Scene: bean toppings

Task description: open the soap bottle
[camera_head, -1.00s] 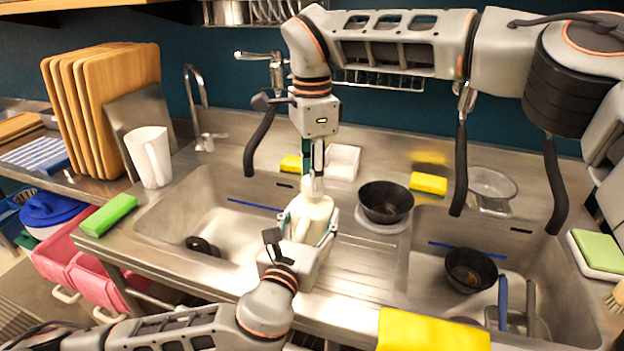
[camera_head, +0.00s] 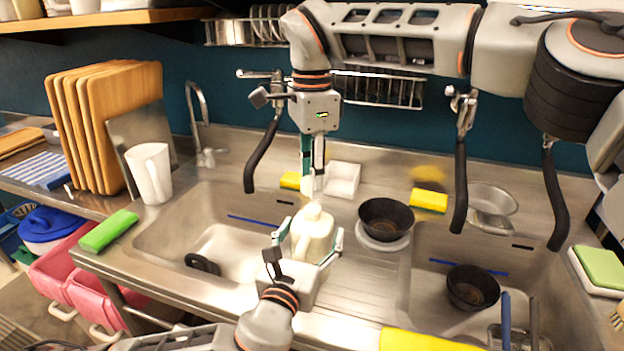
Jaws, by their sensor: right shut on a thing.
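The cream soap bottle (camera_head: 313,238) stands upright on the steel counter between the two sinks. My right gripper (camera_head: 312,172) points down over it, shut on the bottle's small pale cap (camera_head: 311,187). The cap is right above the bottle's neck; I cannot tell whether they touch. My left gripper (camera_head: 309,236) reaches in from the front, with one finger on each side of the bottle's body. Its fingers are spread and look a little apart from the bottle. The lower front of the bottle is hidden behind the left gripper's palm.
A black bowl (camera_head: 386,219) on a white plate stands right of the bottle. Another black bowl (camera_head: 473,287) is in the right sink. A white soap dish (camera_head: 342,180) and yellow sponges (camera_head: 429,201) lie behind. A white jug (camera_head: 150,172) stands left.

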